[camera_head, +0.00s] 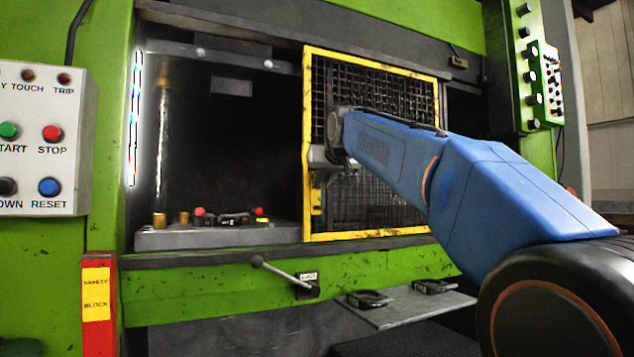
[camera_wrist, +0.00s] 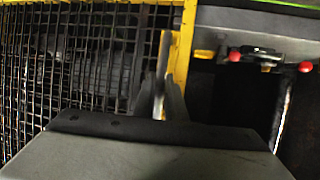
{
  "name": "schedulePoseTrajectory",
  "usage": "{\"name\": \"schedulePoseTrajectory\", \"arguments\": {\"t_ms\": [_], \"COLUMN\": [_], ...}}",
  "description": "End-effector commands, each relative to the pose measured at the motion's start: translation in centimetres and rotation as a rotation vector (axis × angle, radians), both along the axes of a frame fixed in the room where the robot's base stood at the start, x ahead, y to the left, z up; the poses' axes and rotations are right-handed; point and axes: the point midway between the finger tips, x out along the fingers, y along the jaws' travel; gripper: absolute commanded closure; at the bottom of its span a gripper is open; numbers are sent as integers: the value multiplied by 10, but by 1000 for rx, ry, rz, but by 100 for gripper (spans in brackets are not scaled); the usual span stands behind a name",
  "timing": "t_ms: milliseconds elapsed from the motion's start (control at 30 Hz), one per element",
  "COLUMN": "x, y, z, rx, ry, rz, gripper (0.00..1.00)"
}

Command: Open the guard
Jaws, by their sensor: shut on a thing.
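The guard (camera_head: 372,236) is a yellow frame with dark wire mesh. It stands over the right part of the press opening, and the left part is uncovered. A yellow upright handle (camera_head: 316,195) is on the guard's left edge. My gripper (camera_head: 318,166) is at this left edge, shut on the handle, with my arm reaching across the mesh from the right. In the wrist view the guard's mesh (camera_wrist: 85,60) fills the left side. There my gripper (camera_wrist: 162,105) has its fingers around the yellow handle (camera_wrist: 165,50). The fingertips are partly blurred.
Inside the opening, a die with red knobs (camera_head: 232,219) sits on the bed beside a vertical rod (camera_head: 161,140). A lever (camera_head: 280,271) sticks out below the guard. A shelf (camera_head: 415,307) holds dark parts. A button panel (camera_head: 40,140) and a safety block (camera_head: 97,305) are at left.

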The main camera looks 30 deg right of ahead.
Motion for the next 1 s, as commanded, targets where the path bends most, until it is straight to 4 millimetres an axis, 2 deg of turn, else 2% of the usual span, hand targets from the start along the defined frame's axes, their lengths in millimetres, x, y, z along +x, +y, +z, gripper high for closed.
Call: {"name": "schedulePoseTrajectory", "arguments": {"t_ms": [333,367,400,433,767,867,1000], "x": [0,0,0,0,-2,-8,-27], "y": [-1,-1,-1,-1,0,2,6], "z": [2,2,2,2,2,5,13], "rx": [-1,-1,-1,-1,0,0,-1], "ry": [-5,-5,-5,-5,-2,-3,-4], "rz": [0,0,0,0,0,0,0], "gripper": [100,84,75,71,71,71,71]}}
